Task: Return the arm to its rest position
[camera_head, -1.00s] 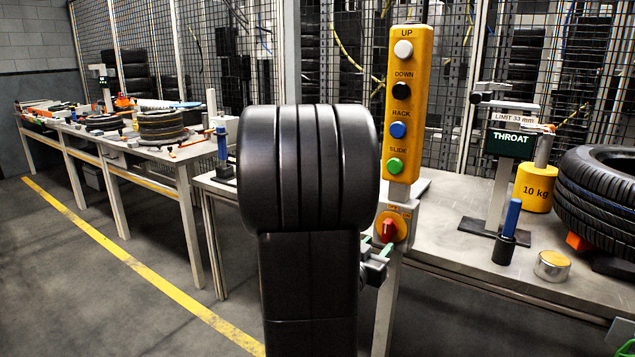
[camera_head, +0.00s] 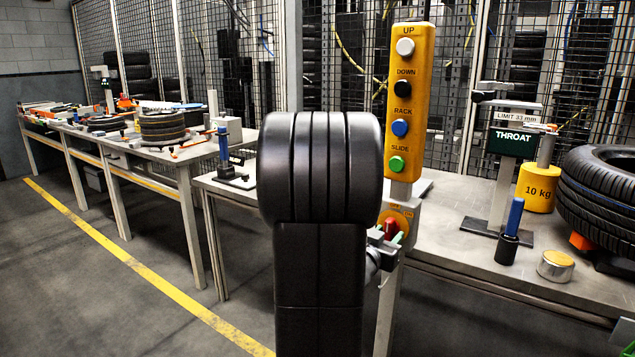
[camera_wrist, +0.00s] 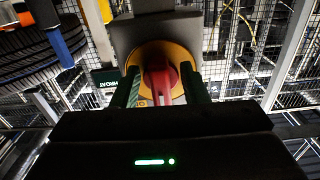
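My gripper (camera_head: 391,240) is at the lower end of the yellow button post, in front of the round yellow switch plate (camera_head: 402,214). The red rotary knob (camera_head: 390,227) is partly hidden by the gripper. In the wrist view, the red knob (camera_wrist: 161,80) on its yellow plate (camera_wrist: 160,52) lies between the two dark green fingers of my gripper (camera_wrist: 163,88). The fingers stand apart, with gaps visible beside the knob. My black arm hides part of the bench in the head view.
The button box (camera_head: 408,105) rises above the switch. The right bench (camera_head: 455,225) holds a throat gauge (camera_head: 512,141), a 10 kg weight (camera_head: 537,187), a blue-handled tool (camera_head: 512,225) and a tyre (camera_head: 605,200). The floor (camera_head: 90,290) at left is clear.

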